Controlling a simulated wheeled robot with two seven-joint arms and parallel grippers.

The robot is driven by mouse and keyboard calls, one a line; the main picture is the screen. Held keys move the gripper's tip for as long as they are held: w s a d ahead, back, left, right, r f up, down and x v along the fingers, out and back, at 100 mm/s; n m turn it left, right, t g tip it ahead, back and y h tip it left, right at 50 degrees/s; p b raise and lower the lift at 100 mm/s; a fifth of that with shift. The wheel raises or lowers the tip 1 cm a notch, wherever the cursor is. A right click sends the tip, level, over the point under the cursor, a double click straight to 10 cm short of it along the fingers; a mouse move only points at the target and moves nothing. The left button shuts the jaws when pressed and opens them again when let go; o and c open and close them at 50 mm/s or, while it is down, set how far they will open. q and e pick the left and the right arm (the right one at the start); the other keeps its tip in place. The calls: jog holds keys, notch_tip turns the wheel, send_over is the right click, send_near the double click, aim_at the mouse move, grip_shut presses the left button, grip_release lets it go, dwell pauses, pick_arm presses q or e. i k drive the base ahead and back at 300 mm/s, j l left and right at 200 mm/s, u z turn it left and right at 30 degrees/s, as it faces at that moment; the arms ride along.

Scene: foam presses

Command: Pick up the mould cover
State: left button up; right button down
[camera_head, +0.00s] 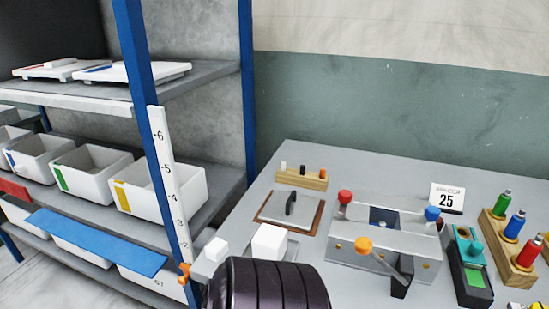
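A flat light-grey plate with a black upright handle, which looks like the mould cover (307,214), lies on a brown board (262,219) on the grey table. Its handle stands up from the middle and nothing holds it. To its right is a metal press-like fixture (400,234) with a red knob, a blue knob and an orange-knobbed lever. A dark ribbed part of my own arm rises at the bottom edge, in front of the table. I see no fingertips of either gripper.
Coloured bottles in a rack (515,245) stand far right. A blue-posted shelf (150,75) with white bins borders the left.

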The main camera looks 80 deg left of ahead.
aim_at(292, 209)
jog(key=u, duration=2.5)
